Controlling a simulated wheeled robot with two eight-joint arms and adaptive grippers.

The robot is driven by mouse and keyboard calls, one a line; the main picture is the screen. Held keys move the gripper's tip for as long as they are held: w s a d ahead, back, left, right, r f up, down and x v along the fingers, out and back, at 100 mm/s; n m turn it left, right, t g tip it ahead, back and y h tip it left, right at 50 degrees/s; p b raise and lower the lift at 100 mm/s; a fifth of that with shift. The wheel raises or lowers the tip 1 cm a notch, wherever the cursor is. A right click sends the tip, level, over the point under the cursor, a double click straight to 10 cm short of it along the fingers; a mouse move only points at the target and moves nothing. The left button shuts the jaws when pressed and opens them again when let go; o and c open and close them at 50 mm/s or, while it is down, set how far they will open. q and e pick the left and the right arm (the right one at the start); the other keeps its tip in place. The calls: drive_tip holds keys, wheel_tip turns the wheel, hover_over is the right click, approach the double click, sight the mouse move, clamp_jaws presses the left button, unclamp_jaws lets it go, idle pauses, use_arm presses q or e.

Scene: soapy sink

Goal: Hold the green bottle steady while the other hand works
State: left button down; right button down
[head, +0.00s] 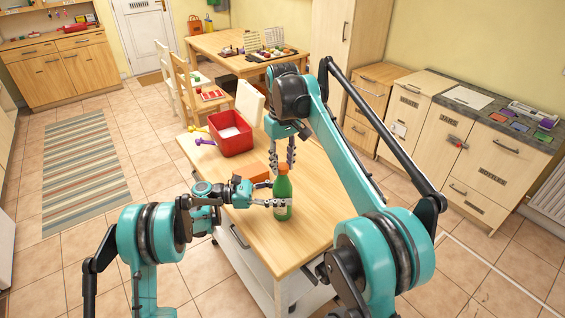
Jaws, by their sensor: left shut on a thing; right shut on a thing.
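The green bottle (282,190) stands upright on the wooden table top, with a pale label low on its side and an orange top. My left gripper (277,203) comes in level from the left and is shut on the bottle's lower body. My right gripper (290,168) points down from above, its fingers shut at the top of the bottle. The fingers partly hide the cap, so its seating on the neck cannot be told.
An orange block (251,172) lies just behind the bottle. The table (290,243) is clear in front and to the right.

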drive_tip(key=shift+m, duration=0.3)
drive_tip(key=c, duration=1.1)
unclamp_jaws()
drive_tip(key=shift+o, duration=0.2)
drive_tip(key=shift+r, duration=3.75)
use_arm(q)
drive_tip(key=c, duration=0.6)
unclamp_jaws()
